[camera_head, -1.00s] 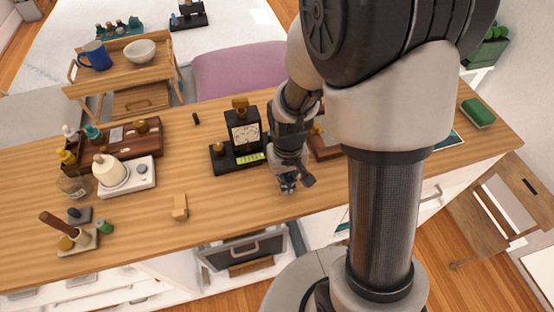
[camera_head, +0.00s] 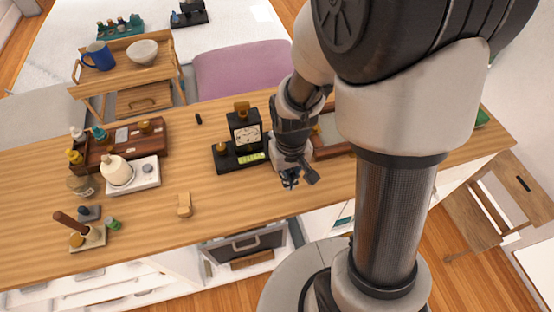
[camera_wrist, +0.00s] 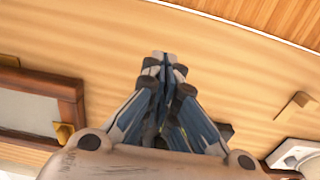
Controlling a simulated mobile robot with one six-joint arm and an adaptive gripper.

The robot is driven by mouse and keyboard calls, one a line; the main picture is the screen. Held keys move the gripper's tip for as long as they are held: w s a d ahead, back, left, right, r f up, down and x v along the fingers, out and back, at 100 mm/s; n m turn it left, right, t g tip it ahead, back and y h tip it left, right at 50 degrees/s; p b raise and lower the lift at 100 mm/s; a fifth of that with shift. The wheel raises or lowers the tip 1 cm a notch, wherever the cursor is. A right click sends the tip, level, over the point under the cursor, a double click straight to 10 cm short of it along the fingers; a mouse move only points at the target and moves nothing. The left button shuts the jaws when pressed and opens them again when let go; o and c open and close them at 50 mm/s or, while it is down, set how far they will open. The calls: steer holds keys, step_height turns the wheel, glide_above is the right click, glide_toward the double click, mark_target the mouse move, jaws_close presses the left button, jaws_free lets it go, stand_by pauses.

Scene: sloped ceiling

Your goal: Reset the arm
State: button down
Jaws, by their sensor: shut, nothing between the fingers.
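My gripper (camera_head: 290,180) hangs over the wooden counter (camera_head: 235,205), just right of a black scale-like device with a dial (camera_head: 246,138). In the wrist view my gripper (camera_wrist: 163,58) has its fingers drawn together, with nothing between them, above bare wood. My arm reaches down from the upper right in the head view and hides part of the counter behind it.
A small wooden block (camera_head: 184,206) lies left of my gripper. A framed tray (camera_wrist: 40,107) shows in the wrist view.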

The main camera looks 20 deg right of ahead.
stand_by(0.3)
steer(key=s+r+t, duration=0.2)
steer(key=s+r, duration=0.3)
steer(key=r, duration=0.6)
steer(key=s+r+t, duration=0.2)
steer(key=s+r, duration=0.4)
steer(key=r, duration=0.5)
steer(key=shift+r+t, duration=0.15)
steer(key=shift+t, duration=0.15)
steer(key=shift+w, duration=0.15)
